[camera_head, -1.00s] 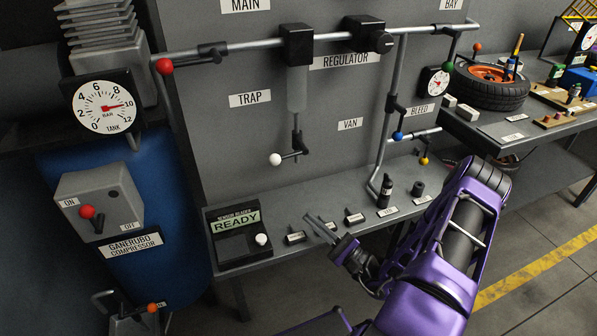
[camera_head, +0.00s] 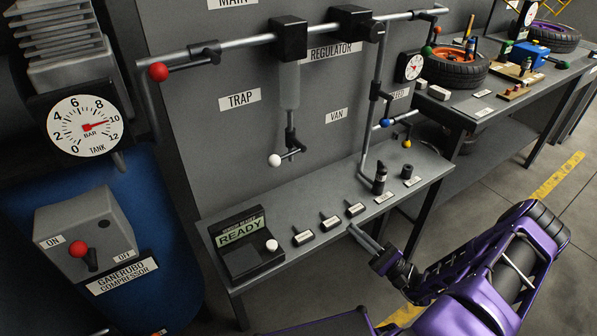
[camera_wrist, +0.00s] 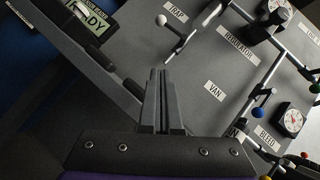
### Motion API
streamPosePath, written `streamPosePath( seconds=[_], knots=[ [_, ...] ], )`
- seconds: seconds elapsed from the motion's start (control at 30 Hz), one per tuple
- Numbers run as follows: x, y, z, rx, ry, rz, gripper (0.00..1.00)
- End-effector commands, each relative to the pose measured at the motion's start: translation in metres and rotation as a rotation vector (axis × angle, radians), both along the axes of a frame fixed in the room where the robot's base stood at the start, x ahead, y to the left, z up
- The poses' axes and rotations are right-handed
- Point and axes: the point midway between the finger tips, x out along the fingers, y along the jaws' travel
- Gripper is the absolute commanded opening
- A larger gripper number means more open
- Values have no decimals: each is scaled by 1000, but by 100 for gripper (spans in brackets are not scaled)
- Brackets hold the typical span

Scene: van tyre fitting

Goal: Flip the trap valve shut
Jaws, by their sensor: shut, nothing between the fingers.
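The trap valve (camera_head: 289,155) hangs at the bottom of the vertical pipe beside the TRAP label (camera_head: 240,99). Its lever ends in a white knob (camera_head: 274,160) that points left and a little down in the head view. In the wrist view the white knob (camera_wrist: 161,20) is at the top, beyond the fingertips. My gripper (camera_head: 353,230) is shut and empty in front of the bench, below and right of the trap valve and clear of it. Its closed fingers (camera_wrist: 159,75) point up the middle of the wrist view.
The grey bench (camera_head: 330,195) holds a READY sensor reader (camera_head: 241,245) and several small parts between my gripper and the panel. A red-knobbed lever (camera_head: 159,72) sits upper left, a blue-knobbed one (camera_head: 385,122) right. The compressor (camera_head: 90,235) stands at left.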

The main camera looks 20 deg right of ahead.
Motion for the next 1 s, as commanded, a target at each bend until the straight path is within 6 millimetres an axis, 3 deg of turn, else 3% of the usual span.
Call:
streamPosePath(
  seconds=[0.27, 1.0],
  knots=[
    [12, 13, 11, 0, -3, 8, 0],
    [112, 109, 91, -1, -4, 7, 0]
  ],
)
